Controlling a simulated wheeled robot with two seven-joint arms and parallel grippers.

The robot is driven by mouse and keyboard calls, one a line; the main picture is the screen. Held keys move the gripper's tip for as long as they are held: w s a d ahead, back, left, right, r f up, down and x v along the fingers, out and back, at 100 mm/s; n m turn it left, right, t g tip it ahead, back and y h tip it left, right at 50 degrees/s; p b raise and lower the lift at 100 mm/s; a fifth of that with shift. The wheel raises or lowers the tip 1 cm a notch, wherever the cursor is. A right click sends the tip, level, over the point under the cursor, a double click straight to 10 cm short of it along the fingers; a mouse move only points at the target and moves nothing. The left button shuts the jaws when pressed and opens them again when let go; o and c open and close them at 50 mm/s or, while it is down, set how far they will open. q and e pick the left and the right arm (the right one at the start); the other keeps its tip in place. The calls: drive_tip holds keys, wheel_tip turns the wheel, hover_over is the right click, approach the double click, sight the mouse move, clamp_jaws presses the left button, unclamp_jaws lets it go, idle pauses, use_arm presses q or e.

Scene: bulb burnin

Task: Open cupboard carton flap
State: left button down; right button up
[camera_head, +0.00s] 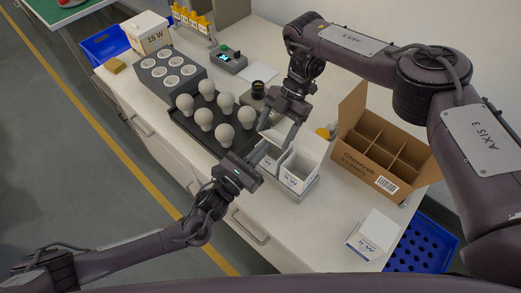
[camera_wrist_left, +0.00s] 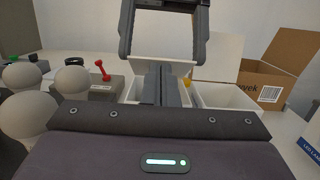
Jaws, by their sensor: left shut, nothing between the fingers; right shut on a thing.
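Two small white cartons stand side by side in a grey holder on the bench. The left carton (camera_head: 270,160) is partly hidden by my grippers, and the right carton (camera_head: 299,168) has its top open.
A black tray of bulbs (camera_head: 205,119) is left of the cartons. A brown divided carton (camera_head: 353,160) stands open at right. A closed white box (camera_head: 373,234) sits near the front right edge. A grey socket block (camera_head: 167,73) and tester (camera_head: 229,61) are behind.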

use_arm(q)
drive_tip(key=shift+w+d+r, duration=0.15)
drive_tip(key=shift+r, duration=0.25)
drive_tip(key=shift+w+d+r, duration=0.15)
drive_tip(key=shift+r, duration=0.2)
use_arm(e)
drive_tip(key=o, duration=1.1)
drive_tip(key=shift+s, duration=0.1)
use_arm(q)
drive_tip(key=shift+f, duration=0.1)
use_arm(e)
drive_tip(key=o, duration=0.3)
use_arm(q)
drive_tip(key=shift+s, duration=0.1)
